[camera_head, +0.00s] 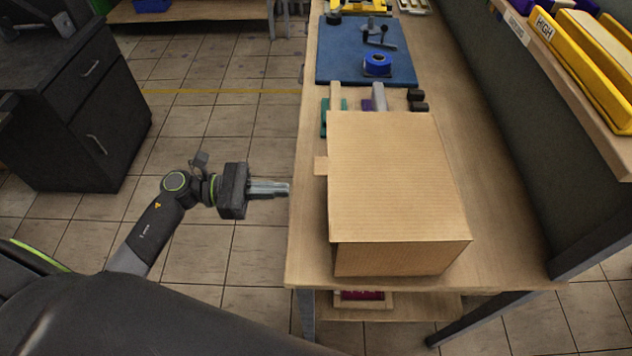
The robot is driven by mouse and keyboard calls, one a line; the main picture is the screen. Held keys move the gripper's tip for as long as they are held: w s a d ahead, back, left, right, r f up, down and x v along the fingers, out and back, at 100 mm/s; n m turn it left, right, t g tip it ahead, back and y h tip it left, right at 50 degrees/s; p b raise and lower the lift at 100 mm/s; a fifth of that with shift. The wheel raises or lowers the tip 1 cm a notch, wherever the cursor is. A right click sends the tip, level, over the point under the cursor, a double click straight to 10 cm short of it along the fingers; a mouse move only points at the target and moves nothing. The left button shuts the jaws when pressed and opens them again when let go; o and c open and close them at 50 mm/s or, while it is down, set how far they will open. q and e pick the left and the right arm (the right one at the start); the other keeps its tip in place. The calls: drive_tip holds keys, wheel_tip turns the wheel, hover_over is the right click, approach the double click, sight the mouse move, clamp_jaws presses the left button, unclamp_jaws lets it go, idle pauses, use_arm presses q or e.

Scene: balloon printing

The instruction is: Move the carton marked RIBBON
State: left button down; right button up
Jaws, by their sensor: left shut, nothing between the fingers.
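A closed brown cardboard carton (395,180) sits on the near end of the wooden table, close to its left edge. No RIBBON marking can be read on the faces that show. A small cardboard tab sticks out from its left side. My left gripper (288,189) is shut and empty. It is left of the carton, beside the table's left edge, and apart from the carton in the picture. My right gripper is not in view.
The wooden table (497,215) has a bare strip right of the carton. Behind the carton lie small tools and a blue mat (345,62) with a blue tape roll (377,65). A shelf with yellow bins (585,50) stands at right. A dark cabinet (75,110) stands at left.

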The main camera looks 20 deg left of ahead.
use_arm(q)
drive_tip(key=p+x, duration=0.4)
drive_tip(key=x, duration=0.4)
drive_tip(key=shift+d, duration=0.25)
drive_tip(key=shift+w, duration=0.1)
drive_tip(key=shift+f, duration=0.1)
